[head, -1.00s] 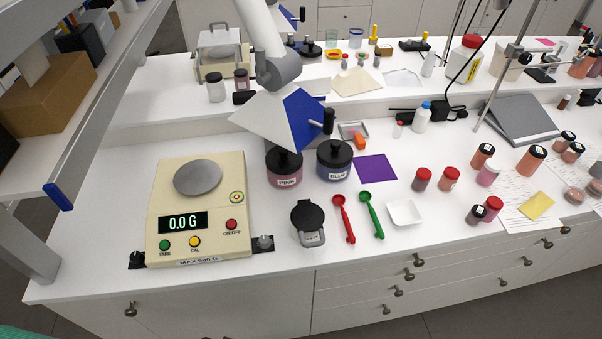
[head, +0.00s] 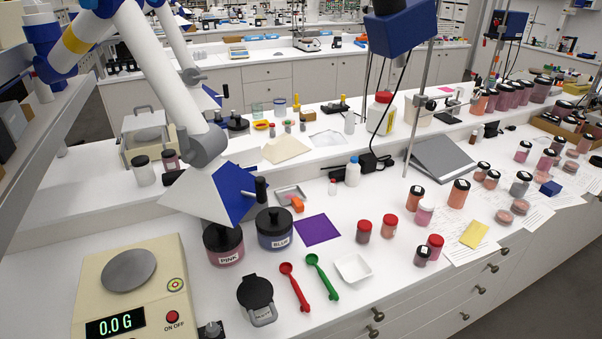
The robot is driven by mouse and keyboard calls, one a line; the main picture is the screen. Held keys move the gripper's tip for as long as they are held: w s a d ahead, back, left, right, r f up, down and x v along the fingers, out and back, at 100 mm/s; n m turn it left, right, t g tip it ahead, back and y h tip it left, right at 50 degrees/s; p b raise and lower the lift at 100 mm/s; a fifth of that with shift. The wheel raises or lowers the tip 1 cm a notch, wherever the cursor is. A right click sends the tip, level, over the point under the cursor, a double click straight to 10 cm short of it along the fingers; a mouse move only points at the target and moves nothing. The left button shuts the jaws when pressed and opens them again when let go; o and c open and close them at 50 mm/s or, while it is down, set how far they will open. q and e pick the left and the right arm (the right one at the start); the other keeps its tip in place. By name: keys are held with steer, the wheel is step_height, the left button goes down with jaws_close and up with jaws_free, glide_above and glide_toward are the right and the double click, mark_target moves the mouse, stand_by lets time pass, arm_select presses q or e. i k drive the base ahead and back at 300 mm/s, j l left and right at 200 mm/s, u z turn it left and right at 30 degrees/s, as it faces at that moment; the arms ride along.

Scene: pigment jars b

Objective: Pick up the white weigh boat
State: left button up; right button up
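The white weigh boat (head: 353,268) is a small, shallow, square dish. It lies on the white bench near its front edge and looks empty. Nothing covers the boat. Neither of my grippers shows in the head view.
A purple sheet (head: 317,230) lies behind the boat, and red-lidded jars (head: 363,231) stand behind it to the right. A blue-and-white extraction hood (head: 210,192) hangs low over the pink jar (head: 224,247). The balance (head: 150,255) reads 0.0 G.

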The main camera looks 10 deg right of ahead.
mark_target(352, 267)
steer(key=l, duration=1.9)
steer(key=i, duration=0.05)
